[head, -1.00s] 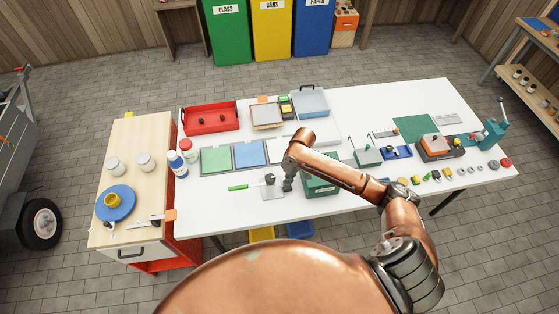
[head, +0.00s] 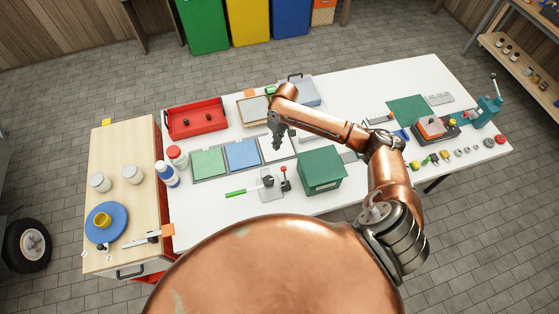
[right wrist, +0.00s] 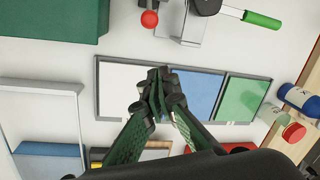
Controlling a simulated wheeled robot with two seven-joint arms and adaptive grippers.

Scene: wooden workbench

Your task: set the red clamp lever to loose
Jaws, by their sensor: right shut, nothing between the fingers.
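The red clamp lever (head: 284,169) shows as a red ball on a short dark stem. It stands roughly upright at the right side of a grey metal plate (head: 271,192) on the white bench. In the right wrist view its red ball (right wrist: 149,19) is at the top edge, and its base is cut off. My right gripper (head: 279,146) is shut and empty, behind the lever and apart from it. In the right wrist view its fingertips (right wrist: 159,82) meet over the pale panels. My left gripper is not in view.
A green-handled tool (head: 237,193) lies left of the lever. A green box (head: 321,170) stands close to its right. Green and blue panels (head: 242,155) lie behind. A red tray (head: 196,120) and bottles (head: 167,174) are farther left. The bench front left is clear.

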